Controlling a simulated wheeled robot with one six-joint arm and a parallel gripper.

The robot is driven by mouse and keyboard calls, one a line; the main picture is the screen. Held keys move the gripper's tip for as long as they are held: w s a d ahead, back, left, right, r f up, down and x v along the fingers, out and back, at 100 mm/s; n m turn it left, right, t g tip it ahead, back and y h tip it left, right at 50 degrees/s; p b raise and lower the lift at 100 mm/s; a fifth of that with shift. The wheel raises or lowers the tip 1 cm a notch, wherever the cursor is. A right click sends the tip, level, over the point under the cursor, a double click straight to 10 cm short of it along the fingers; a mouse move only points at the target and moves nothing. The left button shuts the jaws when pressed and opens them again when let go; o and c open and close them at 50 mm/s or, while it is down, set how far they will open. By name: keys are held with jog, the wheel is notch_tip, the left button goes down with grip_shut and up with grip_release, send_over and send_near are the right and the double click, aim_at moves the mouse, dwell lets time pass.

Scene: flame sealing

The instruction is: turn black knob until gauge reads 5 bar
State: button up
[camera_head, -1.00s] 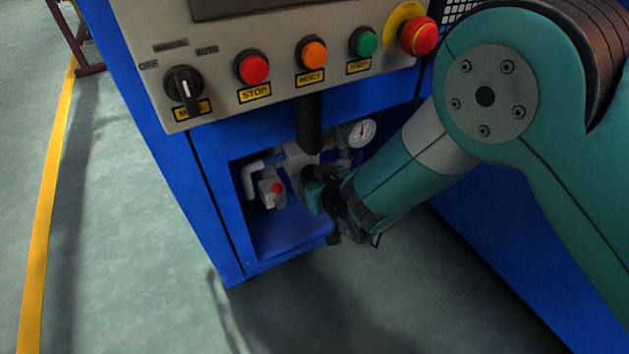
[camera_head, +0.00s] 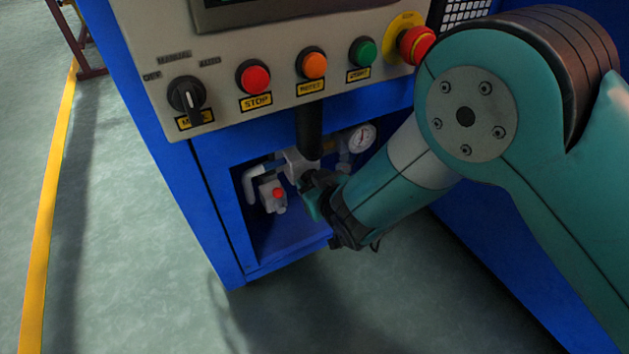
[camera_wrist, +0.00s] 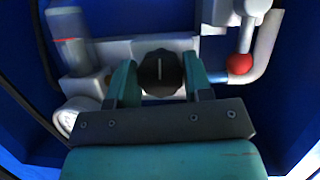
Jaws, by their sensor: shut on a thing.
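The black knob (camera_wrist: 160,73) shows in the wrist view with a pale line on its face, near upright. My gripper (camera_wrist: 160,80) has one teal finger on each side of the knob and is shut on it. In the head view my gripper (camera_head: 312,190) reaches into the blue recess and hides the knob. The gauge (camera_head: 361,137) is a round white dial at the right of the recess. Its reading is too small to tell.
A grey panel above carries a selector switch (camera_head: 187,97), a red button (camera_head: 253,77), an orange button (camera_head: 312,64), a green button (camera_head: 362,51) and an emergency stop (camera_head: 415,44). A red-tipped valve (camera_head: 275,194) is left of my gripper. Blue recess walls are close around it.

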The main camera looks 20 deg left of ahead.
jog(key=o, duration=0.9)
jog(key=b+v, duration=0.1)
jog(key=v, duration=1.6)
jog(key=shift+s+r+b, duration=0.15)
jog(key=shift+b, duration=0.25)
jog(key=shift+d, duration=0.1)
